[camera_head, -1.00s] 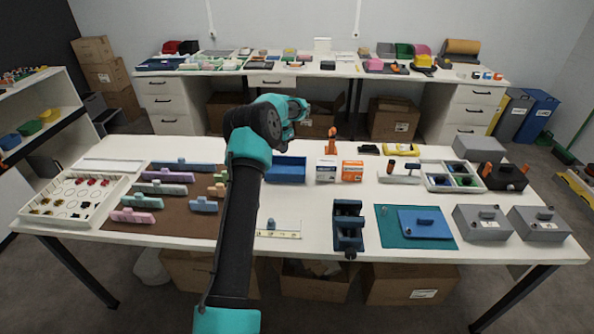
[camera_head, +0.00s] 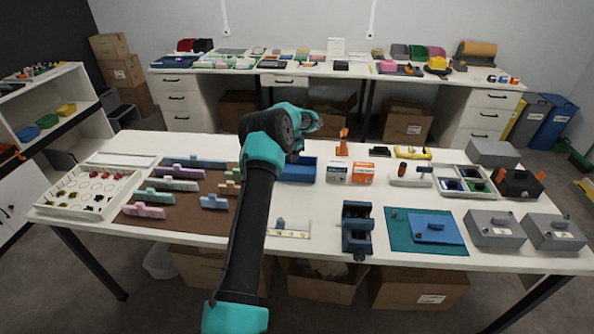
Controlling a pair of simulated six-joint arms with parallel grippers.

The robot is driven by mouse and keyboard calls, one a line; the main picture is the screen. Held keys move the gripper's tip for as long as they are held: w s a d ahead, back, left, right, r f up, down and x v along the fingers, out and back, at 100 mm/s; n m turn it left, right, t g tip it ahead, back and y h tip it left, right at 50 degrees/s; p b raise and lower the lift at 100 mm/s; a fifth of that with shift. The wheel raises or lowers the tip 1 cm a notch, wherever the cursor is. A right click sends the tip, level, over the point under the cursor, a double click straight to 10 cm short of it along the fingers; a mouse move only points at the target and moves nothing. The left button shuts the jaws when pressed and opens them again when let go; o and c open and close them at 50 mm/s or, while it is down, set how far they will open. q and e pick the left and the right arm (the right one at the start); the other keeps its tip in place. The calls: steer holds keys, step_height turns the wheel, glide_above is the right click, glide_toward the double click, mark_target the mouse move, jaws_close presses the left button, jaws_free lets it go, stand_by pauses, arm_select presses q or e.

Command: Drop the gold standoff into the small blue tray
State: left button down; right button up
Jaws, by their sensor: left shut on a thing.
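My left arm reaches up the middle of the view. Its gripper (camera_head: 295,158) is pointed down over the near table, at the blue tray, and is partly hidden by my own wrist. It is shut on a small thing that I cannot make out. The small blue tray (camera_head: 302,174) sits on the table just right of my forearm, and its left part is covered by the arm. I cannot pick out the gold standoff. My right gripper is not in view.
White and orange boxes (camera_head: 362,173) stand right of the tray. A dark blue fixture (camera_head: 356,228) is nearer the front. A white sorting tray (camera_head: 63,212) with small parts lies at the left, beside a brown mat (camera_head: 160,228) with coloured blocks. Grey boxes (camera_head: 494,229) stand at the right.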

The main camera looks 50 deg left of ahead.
arm_select(q)
steer(key=shift+f, duration=0.6)
steer(key=c, duration=1)
jaws_free()
step_height(320, 180, up, 17)
steer(key=shift+r, duration=0.2)
